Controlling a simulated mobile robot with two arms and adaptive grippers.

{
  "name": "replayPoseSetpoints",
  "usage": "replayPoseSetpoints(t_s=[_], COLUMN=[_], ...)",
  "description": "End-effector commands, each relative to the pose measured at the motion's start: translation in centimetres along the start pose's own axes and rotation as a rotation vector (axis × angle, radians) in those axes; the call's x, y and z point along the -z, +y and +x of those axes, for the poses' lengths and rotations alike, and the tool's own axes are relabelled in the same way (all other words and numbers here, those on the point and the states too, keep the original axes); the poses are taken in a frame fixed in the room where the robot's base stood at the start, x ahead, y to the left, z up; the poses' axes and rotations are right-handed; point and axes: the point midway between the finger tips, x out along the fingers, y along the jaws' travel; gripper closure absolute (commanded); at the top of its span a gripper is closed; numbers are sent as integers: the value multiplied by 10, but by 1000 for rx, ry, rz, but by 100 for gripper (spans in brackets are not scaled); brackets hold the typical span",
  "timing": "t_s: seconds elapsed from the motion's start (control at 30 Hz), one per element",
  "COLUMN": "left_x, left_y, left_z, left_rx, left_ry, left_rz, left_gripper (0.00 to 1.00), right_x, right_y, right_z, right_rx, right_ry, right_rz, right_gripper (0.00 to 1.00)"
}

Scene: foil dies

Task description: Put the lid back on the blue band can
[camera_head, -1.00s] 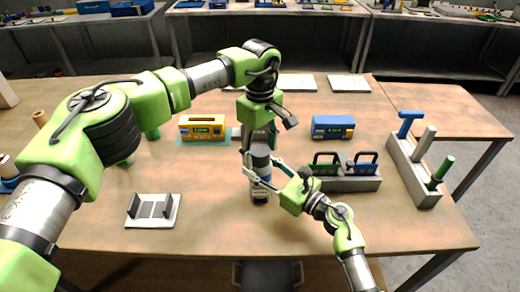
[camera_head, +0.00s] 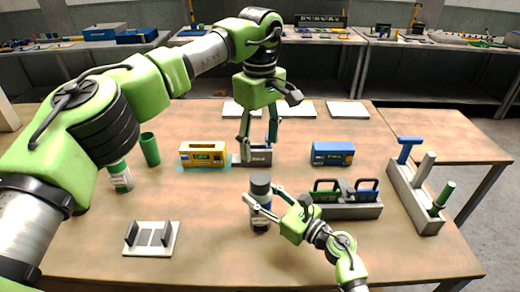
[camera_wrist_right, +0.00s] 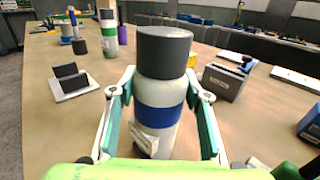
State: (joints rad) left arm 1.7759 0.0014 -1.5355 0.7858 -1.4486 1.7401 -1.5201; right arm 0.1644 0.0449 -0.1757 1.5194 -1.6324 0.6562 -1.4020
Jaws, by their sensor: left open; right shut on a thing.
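The blue band can (camera_head: 260,218) stands upright on the table in the head view. In the right wrist view it is a white can with a blue band (camera_wrist_right: 158,118). A dark grey lid (camera_wrist_right: 164,52) sits on top of it, looking level; it also shows in the head view (camera_head: 260,182). My right gripper (camera_head: 262,207) is shut on the can's body, one finger on each side.
A yellow box (camera_head: 203,154) and a blue box (camera_head: 333,153) flank the grey box. A rack with handles (camera_head: 350,211) is right of the can. A white stand (camera_head: 152,240) is front left. A green-banded can (camera_head: 120,178) and green cylinder (camera_head: 150,150) stand left.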

Motion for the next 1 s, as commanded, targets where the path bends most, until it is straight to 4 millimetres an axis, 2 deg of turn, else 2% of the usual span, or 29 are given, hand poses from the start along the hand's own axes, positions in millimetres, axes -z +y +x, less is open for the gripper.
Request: replayPoseSetpoints(t_s=[0.2,0.23,0.3,0.7,0.87,1.0], left_x=[0,0,0,0,0,0], left_y=[0,0,0,0,0,0], left_z=[0,0,0,0,0,0], left_rx=[0,0,0,0,0,0], left_ry=[0,0,0,0,0,0], left_rz=[0,0,0,0,0,0], left_gripper=[42,42,42,42,42,42], right_x=[0,0,0,1,2,2], right_y=[0,0,0,0,0,-1], right_z=[0,0,0,-5,-28,-59], right_rx=[0,0,0,1,1,1], right_ry=[1,1,1,1,5,5], right_rz=[0,0,0,-1,-3,-2], right_gripper=[95,51,37,37,37,37])
